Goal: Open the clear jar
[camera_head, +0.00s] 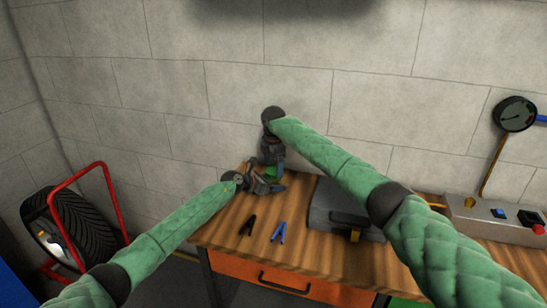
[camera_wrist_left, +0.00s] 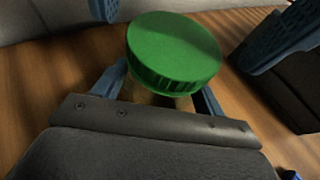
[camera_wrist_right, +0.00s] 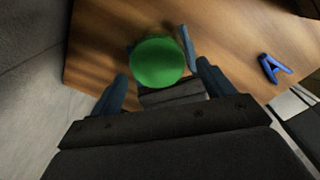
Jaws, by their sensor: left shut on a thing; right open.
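The jar's ribbed green lid (camera_wrist_left: 173,50) is on top of the jar in the left wrist view. A strip of the jar body (camera_wrist_left: 150,95) shows beneath it, mostly hidden by my gripper. My left gripper (camera_head: 275,184) is shut on the jar body below the lid. My right gripper (camera_head: 273,163) is open above the jar, pointing down. In the right wrist view the lid (camera_wrist_right: 158,63) lies between its two blue fingers, with gaps on both sides. In the head view the lid (camera_head: 270,172) is partly hidden between the grippers.
The jar is near the back left of the wooden workbench (camera_head: 220,228). A black clip (camera_head: 247,225) and a blue clip (camera_head: 279,232) lie in front. A grey case (camera_head: 325,212) stands to the right, with a control box (camera_head: 490,215) beyond. A wall is close behind.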

